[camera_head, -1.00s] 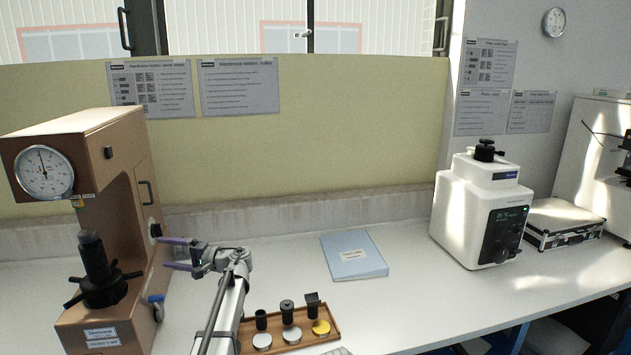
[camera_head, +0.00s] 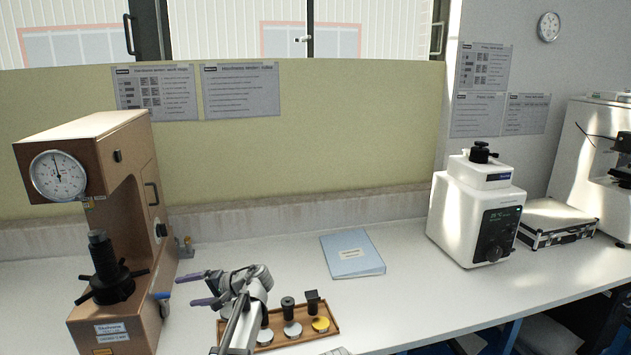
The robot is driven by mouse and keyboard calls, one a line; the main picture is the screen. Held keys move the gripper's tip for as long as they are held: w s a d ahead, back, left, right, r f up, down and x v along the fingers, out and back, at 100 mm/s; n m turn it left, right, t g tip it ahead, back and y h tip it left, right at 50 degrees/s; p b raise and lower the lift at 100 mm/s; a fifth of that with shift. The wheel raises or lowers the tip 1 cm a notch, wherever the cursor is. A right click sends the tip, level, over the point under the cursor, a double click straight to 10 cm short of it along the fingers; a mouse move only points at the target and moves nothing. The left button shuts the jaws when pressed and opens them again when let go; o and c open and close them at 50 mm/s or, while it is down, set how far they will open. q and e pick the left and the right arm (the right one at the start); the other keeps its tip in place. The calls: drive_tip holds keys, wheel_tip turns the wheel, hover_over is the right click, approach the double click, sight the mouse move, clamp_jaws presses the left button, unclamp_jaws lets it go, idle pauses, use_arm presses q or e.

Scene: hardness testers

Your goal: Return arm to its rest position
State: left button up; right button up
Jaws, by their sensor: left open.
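My left gripper (camera_head: 197,288) is in the lower middle of the head view, with its two purple-grey fingers apart and pointing left. Nothing shows between the fingers. It is above the bench, to the right of the brown hardness tester (camera_head: 112,235) and apart from it. My left arm (camera_head: 240,325) comes up from the bottom edge and hides the left part of the wooden tray (camera_head: 332,329).
The tray holds dark cylindrical parts and round discs, among them a yellow disc (camera_head: 320,324). A blue folder (camera_head: 352,254) lies behind it. A white machine (camera_head: 475,210) and a silver case (camera_head: 555,224) stand at the right. The bench (camera_head: 400,300) between is clear.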

use_arm(q)
drive_tip(key=s+d+f+g+h+p, duration=0.1)
drive_tip(key=s+d+h, duration=0.3)
drive_tip(key=s+d, duration=0.5)
drive_tip(key=s+d+f+m+g+h+p, duration=0.1)
drive_tip(key=s+d+f+h+p, duration=0.2)
drive_tip(key=s+d, duration=0.7)
drive_tip(key=s+d+f+m+h+p, duration=0.1)
drive_tip(key=s+d+f+h, duration=0.3)
drive_tip(key=s+d, duration=0.5)
drive_tip(key=shift+s+d+g+h+p, duration=0.15)
drive_tip(key=shift+s+g+h+p, duration=0.25)
drive_tip(key=shift+s+h, duration=0.35)
